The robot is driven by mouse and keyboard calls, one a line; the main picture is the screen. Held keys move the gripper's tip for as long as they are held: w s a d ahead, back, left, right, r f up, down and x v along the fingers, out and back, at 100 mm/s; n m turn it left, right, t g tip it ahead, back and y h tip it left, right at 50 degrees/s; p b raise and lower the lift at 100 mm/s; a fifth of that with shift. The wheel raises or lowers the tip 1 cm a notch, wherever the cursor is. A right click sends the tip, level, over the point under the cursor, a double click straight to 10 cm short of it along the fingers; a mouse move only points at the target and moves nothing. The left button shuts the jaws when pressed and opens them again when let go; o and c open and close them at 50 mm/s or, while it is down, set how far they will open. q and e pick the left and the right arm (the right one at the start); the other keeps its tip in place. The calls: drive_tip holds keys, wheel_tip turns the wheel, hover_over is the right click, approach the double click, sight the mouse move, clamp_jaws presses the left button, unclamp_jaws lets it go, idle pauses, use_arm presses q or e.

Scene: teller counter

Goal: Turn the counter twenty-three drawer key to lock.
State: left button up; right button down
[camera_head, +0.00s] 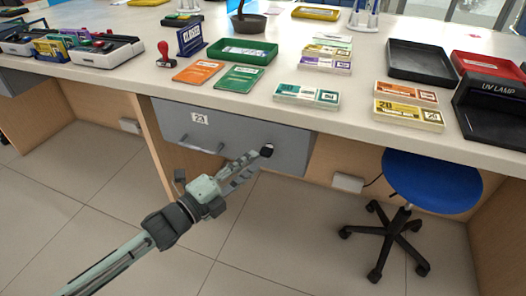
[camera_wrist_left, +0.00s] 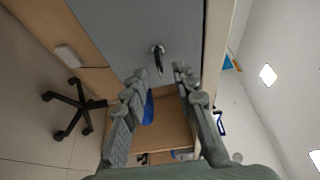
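The grey drawer (camera_head: 235,126) under the counter bears a white label reading 23 (camera_head: 200,118). In the left wrist view, a small key (camera_wrist_left: 158,62) sticks out of a round metal lock (camera_wrist_left: 157,48) in the grey drawer front (camera_wrist_left: 135,25). My left gripper (camera_head: 258,157) is in front of the drawer's right part in the head view. In the left wrist view, its fingers (camera_wrist_left: 160,76) are apart, with the key in the gap just ahead of the tips. I see no finger touching the key. In the head view, the fingers hide the lock. My right gripper is not in view.
The counter top (camera_head: 225,90) above holds banknote bundles (camera_head: 307,95), a green tray (camera_head: 242,52), cards and a stamp (camera_head: 165,55). A blue stool (camera_head: 432,182) stands at the right. The floor in front of the drawer is clear.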

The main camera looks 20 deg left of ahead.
sight(262, 154)
use_arm(q)
drive_tip(key=x, duration=0.5)
drive_tip(key=shift+c, duration=0.2)
clamp_jaws()
